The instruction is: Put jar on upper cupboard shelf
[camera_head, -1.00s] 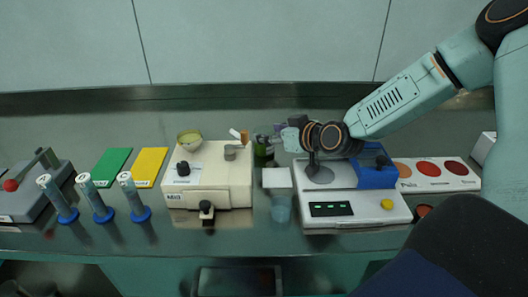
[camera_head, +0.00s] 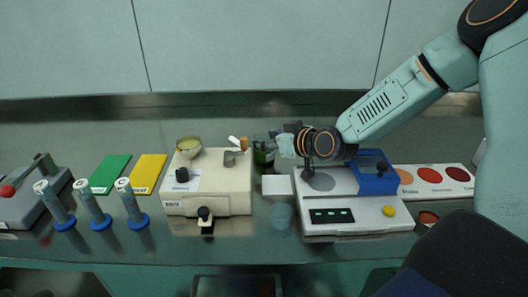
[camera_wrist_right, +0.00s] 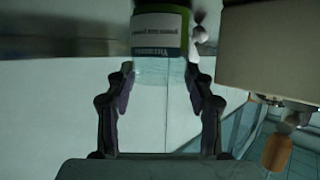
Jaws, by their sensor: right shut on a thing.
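The jar (camera_wrist_right: 160,38) shows in the right wrist view with a green band, a white label and a clear part between the fingers. My right gripper (camera_wrist_right: 160,85) is shut on it, one dark finger on each side. In the head view the right gripper (camera_head: 274,146) reaches in from the right, behind the balance and beside the mill. The jar (camera_head: 263,154) shows there as a small green shape, partly hidden by the gripper. My left gripper is not in view. No cupboard shelf can be made out.
The cream mill (camera_head: 208,185) stands close left of the jar, with a bowl (camera_head: 188,145) on top. A white balance-like device (camera_head: 345,215) stands to the right. A white block (camera_head: 276,185) and bluish cup (camera_head: 281,215) are in front. Blue-based tubes (camera_head: 92,205) stand left.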

